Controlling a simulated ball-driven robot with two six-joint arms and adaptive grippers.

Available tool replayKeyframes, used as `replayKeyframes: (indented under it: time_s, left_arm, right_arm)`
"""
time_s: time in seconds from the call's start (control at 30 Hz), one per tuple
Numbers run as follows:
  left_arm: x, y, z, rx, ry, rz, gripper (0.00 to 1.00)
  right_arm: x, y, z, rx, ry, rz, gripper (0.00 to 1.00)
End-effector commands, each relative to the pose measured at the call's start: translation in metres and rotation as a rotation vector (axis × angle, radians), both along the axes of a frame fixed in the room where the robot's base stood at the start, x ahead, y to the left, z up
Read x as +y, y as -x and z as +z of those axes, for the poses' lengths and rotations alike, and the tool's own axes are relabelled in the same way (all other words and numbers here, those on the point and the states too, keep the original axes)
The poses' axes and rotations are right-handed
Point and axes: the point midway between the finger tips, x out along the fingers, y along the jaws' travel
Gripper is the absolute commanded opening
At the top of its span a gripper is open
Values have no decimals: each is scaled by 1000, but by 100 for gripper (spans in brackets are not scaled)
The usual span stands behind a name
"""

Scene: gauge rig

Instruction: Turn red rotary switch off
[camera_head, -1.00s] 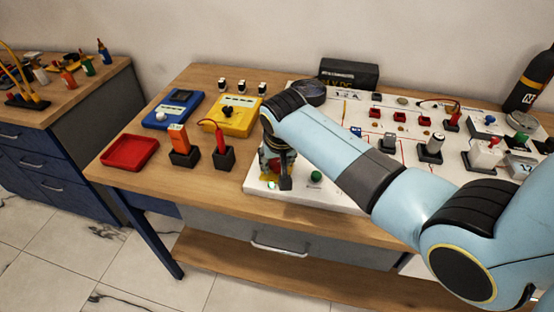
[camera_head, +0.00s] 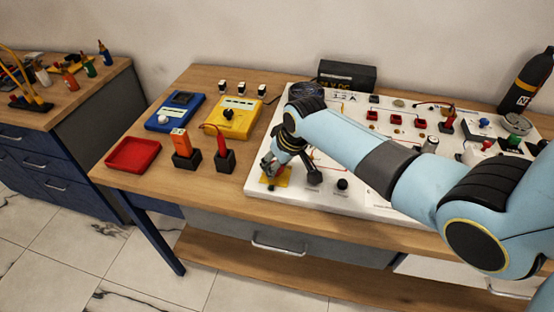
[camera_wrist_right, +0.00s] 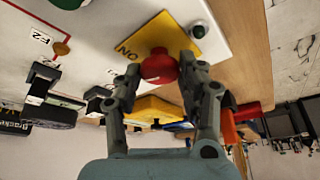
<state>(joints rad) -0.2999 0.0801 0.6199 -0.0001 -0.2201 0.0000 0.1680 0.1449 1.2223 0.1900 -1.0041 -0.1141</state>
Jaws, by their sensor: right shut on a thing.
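The red rotary switch knob (camera_wrist_right: 158,66) sits on a yellow plate (camera_wrist_right: 158,32) with black lettering on the white board. In the right wrist view, the two fingers of my right gripper (camera_wrist_right: 160,72) close on the knob from both sides. In the head view, my right gripper (camera_head: 273,170) is low over the yellow plate (camera_head: 284,179) at the board's front left corner, tilted, and mostly hides the knob. Which way the knob points cannot be told. My left gripper is not in view.
The white board (camera_head: 372,206) carries several switches and sockets. A dark round-topped part (camera_wrist_right: 198,30) is close to the yellow plate. Left of the board are a red tray (camera_head: 133,155), a blue meter (camera_head: 175,110), a yellow meter (camera_head: 232,116) and two probes in black holders.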

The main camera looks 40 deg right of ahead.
Motion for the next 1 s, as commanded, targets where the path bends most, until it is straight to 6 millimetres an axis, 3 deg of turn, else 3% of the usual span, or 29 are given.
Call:
replayKeyframes:
  time_s: [0.37, 1.0]
  left_arm:
    - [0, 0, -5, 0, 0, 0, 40]
    - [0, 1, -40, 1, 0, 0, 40]
  right_arm:
    - [-3, -2, -1, -2, 0, 356, 8]
    - [-5, -4, -2, -2, 1, 907, 8]
